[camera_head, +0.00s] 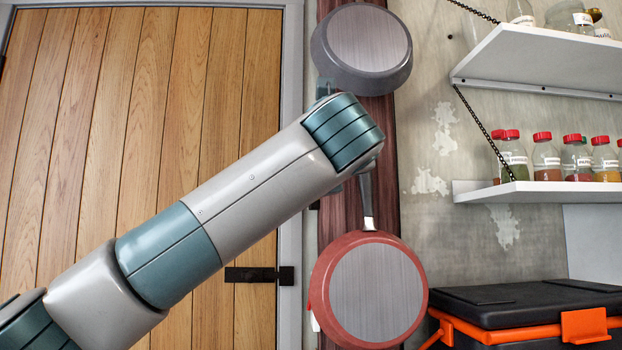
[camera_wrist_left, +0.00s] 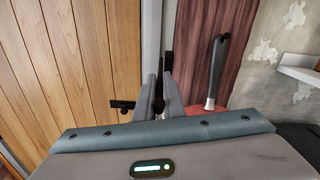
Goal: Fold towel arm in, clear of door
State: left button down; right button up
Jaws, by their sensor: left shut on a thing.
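The wooden plank door (camera_head: 145,120) fills the left of the head view and also shows in the wrist view (camera_wrist_left: 60,70). My left arm crosses in front of it and hides my left gripper in the head view. In the left wrist view my left gripper (camera_wrist_left: 160,78) points at the wall strip beside the door frame. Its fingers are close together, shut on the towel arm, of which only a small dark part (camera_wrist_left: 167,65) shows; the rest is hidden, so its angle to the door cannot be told. My right gripper is not in view.
A grey pan (camera_head: 362,40) and a red pan (camera_head: 370,290) hang on the dark red board close to my arm. A black latch (camera_head: 255,275) sits on the door. Shelves with jars (camera_head: 545,155) and a black-and-orange box (camera_head: 530,310) are at the right.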

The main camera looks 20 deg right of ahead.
pick_arm(q)
jog(key=shift+s+r, duration=0.1)
jog(key=shift+r, duration=0.15)
jog(key=c, duration=1.9)
grip_release()
jog(key=shift+d+f, duration=0.1)
jog(key=shift+d, duration=0.05)
